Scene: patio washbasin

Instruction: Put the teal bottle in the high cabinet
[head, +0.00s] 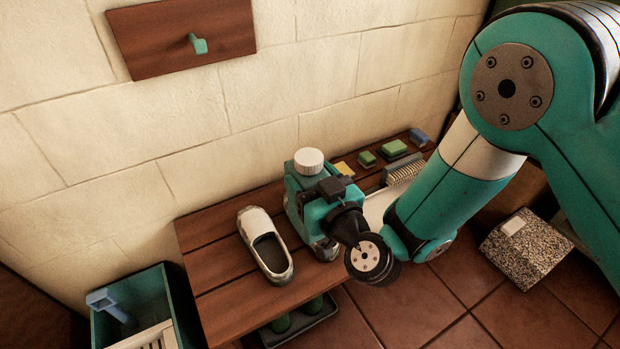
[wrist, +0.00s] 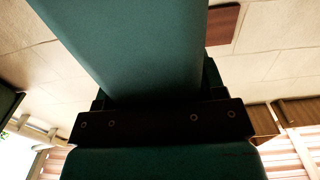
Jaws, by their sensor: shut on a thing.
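The teal bottle (head: 309,161) with a white ribbed cap is upright over the wooden bench by the wall. My gripper (head: 312,208) is shut on its body, with fingers around the sides below the cap. The gripper hides much of the bottle, and I cannot tell whether its base touches the bench. In the wrist view, a large dark teal surface fills the upper middle, above a black bar with screws. I cannot make out the high cabinet with certainty in either view.
A white shoe (head: 265,246) lies on the bench (head: 215,270) just left of my gripper. A brush (head: 404,172) and several sponges lie right. A teal bin (head: 135,300) stands lower left. A wooden board with a hook (head: 198,44) hangs on the wall. A speckled block (head: 525,248) is on the tiles.

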